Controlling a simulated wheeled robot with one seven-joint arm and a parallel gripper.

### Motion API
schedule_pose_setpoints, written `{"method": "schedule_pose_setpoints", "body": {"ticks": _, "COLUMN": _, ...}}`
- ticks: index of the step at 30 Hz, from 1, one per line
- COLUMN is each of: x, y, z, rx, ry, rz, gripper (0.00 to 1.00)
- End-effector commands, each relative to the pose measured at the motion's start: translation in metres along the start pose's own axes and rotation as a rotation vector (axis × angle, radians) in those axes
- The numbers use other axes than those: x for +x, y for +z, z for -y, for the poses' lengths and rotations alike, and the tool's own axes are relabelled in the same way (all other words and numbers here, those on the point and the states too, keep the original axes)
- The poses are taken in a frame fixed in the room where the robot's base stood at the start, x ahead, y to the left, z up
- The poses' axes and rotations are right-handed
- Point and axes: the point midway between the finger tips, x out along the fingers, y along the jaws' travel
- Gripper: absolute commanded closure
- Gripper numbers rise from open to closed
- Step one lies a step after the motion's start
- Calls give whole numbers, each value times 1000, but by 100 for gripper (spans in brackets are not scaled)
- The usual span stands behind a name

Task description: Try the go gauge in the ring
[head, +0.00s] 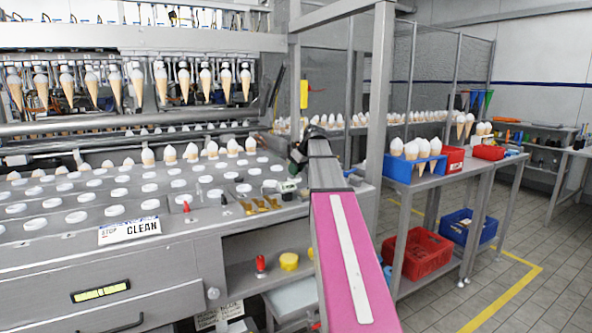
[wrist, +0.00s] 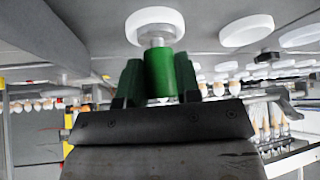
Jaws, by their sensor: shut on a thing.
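The go gauge (wrist: 162,76) is a green cylinder with a pale metal end, seen in the wrist view. My gripper (wrist: 160,68) is shut on it, with one finger on each side of the green part. The metal end points at a white ring (wrist: 150,18) and meets its near edge in the picture; I cannot tell whether it is inside the ring or only in front of it. In the head view my gripper (head: 297,158) is a dark shape above the right end of the machine's top, and my arm partly hides this spot.
Rows of white rings (head: 75,217) cover the machine top. A CLEAN sign (head: 130,230), a red cone-shaped piece (head: 186,207) and brass pieces (head: 262,203) sit near its front edge. A grey post (head: 376,100) rises right of my arm. A blue crate (head: 412,168) stands on the right bench.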

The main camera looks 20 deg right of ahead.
Motion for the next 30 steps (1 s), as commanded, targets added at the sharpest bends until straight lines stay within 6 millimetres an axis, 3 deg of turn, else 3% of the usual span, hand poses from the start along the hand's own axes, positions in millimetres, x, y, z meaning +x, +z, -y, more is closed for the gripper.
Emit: {"method": "schedule_pose_setpoints", "body": {"ticks": 30, "x": -36, "y": -24, "z": -1, "rx": 0, "ry": 1, "rz": -1, "gripper": 98}}
